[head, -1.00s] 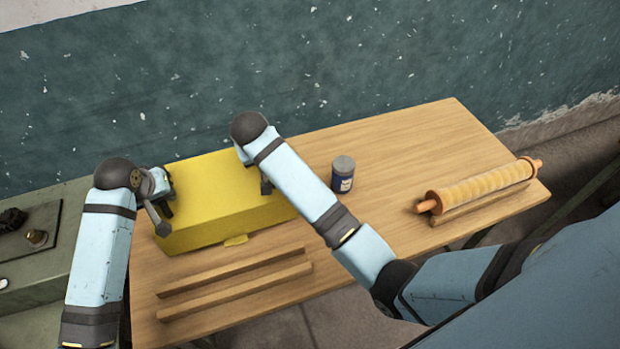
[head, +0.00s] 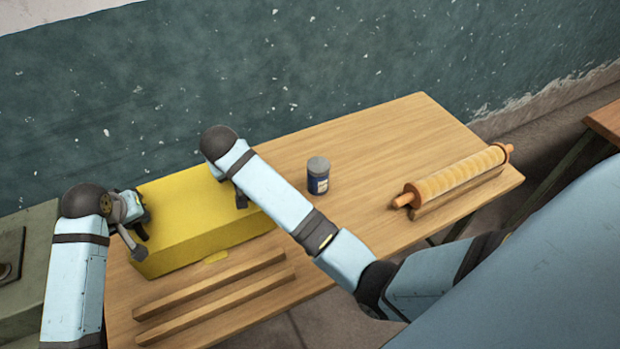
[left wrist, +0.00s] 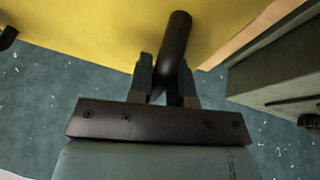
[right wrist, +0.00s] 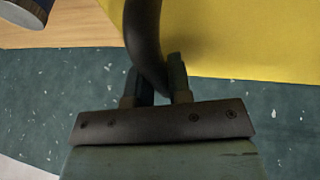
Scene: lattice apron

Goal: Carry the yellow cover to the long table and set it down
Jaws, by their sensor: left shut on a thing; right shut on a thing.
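The yellow cover (head: 190,225) is a long box shape over the left part of the wooden table (head: 400,140). Whether its underside touches the tabletop cannot be told. My left gripper (head: 135,222) is shut on a dark handle at the cover's left end; the handle also shows between its fingers in the left wrist view (left wrist: 172,50). My right gripper (right wrist: 157,85) is shut on another dark handle (right wrist: 143,35), in the right wrist view. In the head view my right arm hides most of that gripper and part of the cover.
Two wooden strips (head: 215,295) lie in front of the cover. A dark blue jar (head: 318,178) stands to its right. An orange roller (head: 455,177) rests on a wooden holder at the right end. A grey-green bench (head: 25,255) is at left, and another wooden surface (head: 606,120) at far right.

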